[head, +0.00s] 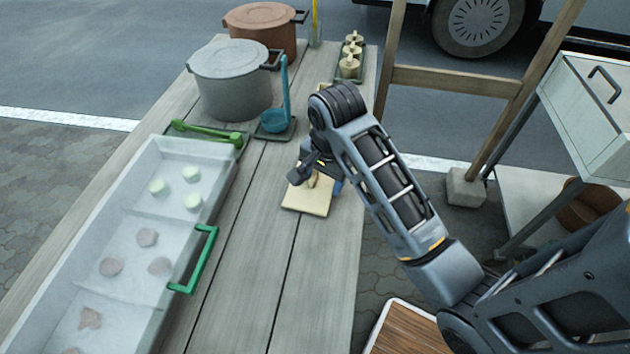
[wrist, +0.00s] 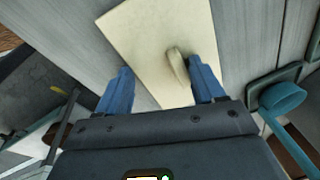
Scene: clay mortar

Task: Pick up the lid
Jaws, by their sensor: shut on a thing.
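The lid (head: 306,197) is a flat cream-coloured rectangular board with a small upright knob, low over the wooden table's right half in the head view. It fills the upper middle of the wrist view (wrist: 150,40), with the knob near its right side. My gripper (head: 322,178) is at the lid's far side in the head view, partly covering it. In the wrist view my gripper (wrist: 160,84) has its blue fingers far apart on either side of the lid's near end, shut on it. I cannot tell whether the lid touches the table.
A long tray (head: 190,243) with green handles and several round pieces stands at left. Behind are a grey pot (head: 232,85), a brown pot (head: 262,25), a blue ladle (head: 276,118) and a small holder of cream pieces (head: 350,62). Bare planks lie in front.

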